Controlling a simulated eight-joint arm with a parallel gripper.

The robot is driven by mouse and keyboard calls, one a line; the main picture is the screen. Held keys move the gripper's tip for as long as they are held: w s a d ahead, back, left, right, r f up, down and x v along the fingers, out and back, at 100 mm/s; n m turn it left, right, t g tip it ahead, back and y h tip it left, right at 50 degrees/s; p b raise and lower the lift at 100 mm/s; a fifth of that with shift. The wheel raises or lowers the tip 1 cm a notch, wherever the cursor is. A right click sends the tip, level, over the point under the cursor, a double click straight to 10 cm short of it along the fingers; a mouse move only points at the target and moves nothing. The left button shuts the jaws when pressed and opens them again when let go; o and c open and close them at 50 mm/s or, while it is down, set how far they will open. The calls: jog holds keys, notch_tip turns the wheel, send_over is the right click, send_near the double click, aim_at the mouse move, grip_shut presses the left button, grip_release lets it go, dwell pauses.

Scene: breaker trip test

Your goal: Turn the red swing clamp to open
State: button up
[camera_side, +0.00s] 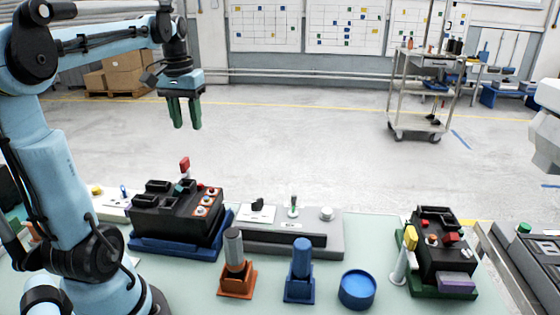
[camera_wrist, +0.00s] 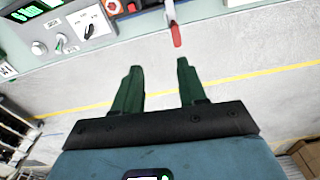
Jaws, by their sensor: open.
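The red swing clamp appears to be the small upright piece with a red end (camera_side: 185,163) at the back edge of the left black breaker unit (camera_side: 172,217). In the wrist view its red tip (camera_wrist: 176,36) hangs from a pale arm at the top, beyond my fingertips and slightly right of the middle between them. My gripper (camera_side: 187,126) has two green fingers pointing down, open and empty, above the clamp in the side view. The fingers also show in the wrist view (camera_wrist: 157,72), apart from the clamp. The clamp's pivot is not clear.
The breaker unit sits on a blue base (camera_side: 150,246). A grey panel (camera_side: 331,240) with a knob and lever stands to its right. Orange (camera_side: 236,284) and blue (camera_side: 298,290) holders and a blue round dish (camera_side: 357,290) are in front. Another black unit (camera_side: 445,258) is at right.

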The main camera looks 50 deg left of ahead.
aim_at(184, 160)
jog(key=shift+n, duration=0.4)
jog(key=f, duration=0.3)
jog(key=s+a+f, duration=0.1)
jog(key=f, duration=0.3)
jog(key=a+f, duration=0.1)
jog(key=f, duration=0.3)
jog(key=shift+s+a+f, duration=0.25)
jog(key=shift+s, duration=0.05)
grip_shut()
